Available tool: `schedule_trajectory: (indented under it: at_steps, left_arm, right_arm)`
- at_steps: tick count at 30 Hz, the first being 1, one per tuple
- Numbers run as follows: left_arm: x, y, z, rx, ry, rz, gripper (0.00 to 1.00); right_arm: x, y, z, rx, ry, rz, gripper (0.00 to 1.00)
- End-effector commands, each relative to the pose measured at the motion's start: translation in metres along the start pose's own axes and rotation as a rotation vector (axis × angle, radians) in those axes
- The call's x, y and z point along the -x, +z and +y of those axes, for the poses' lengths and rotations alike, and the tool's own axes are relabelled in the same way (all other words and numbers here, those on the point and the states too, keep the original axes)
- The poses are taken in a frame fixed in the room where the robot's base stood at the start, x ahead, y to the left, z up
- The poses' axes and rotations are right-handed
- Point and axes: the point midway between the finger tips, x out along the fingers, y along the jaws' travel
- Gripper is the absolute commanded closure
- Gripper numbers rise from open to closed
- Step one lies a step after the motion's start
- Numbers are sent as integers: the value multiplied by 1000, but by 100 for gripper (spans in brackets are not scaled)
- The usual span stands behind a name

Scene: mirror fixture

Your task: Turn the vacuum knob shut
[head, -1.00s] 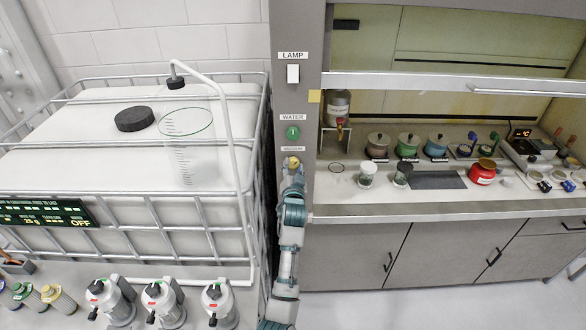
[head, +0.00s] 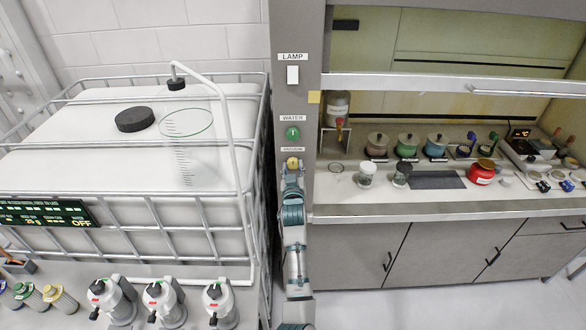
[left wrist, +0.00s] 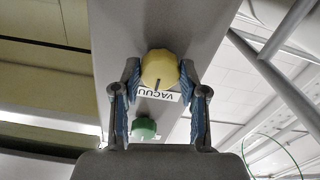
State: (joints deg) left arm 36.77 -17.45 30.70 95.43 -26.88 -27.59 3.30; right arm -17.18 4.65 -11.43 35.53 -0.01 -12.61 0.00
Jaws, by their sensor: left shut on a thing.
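The yellow vacuum knob (head: 293,163) is on the grey post, just below the VACUUM label (head: 293,149). It also shows in the left wrist view (left wrist: 159,68), where the picture is upside down. A dark mark on the knob's face points toward the label there. My left gripper (head: 292,173) is at the knob, with its blue-padded fingers (left wrist: 159,78) on both sides of it, shut on it. My right gripper is not in view.
Above the knob on the post are the green water knob (head: 292,133) and the white lamp switch (head: 293,74). A caged white tank (head: 70,125) stands close on the left. The fume hood's worktop (head: 340,205) with several jars is on the right.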

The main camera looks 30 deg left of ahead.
Motion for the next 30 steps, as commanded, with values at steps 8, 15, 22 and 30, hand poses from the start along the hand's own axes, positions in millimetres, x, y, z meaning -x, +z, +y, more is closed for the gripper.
schedule_trajectory:
  at_steps: [8, 15, 22, 30]
  left_arm:
    - [0, 8, 0, 27, -1, -17, 92]
    - [0, 8, 0, 27, -1, -16, 92]
    - [0, 4, 0, 27, 0, -9, 32]
    - [1, -2, 0, 27, 0, -2, 32]
  right_arm:
    - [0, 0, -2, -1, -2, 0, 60]
    - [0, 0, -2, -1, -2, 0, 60]
    - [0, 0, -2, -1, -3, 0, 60]
    - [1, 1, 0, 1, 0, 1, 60]
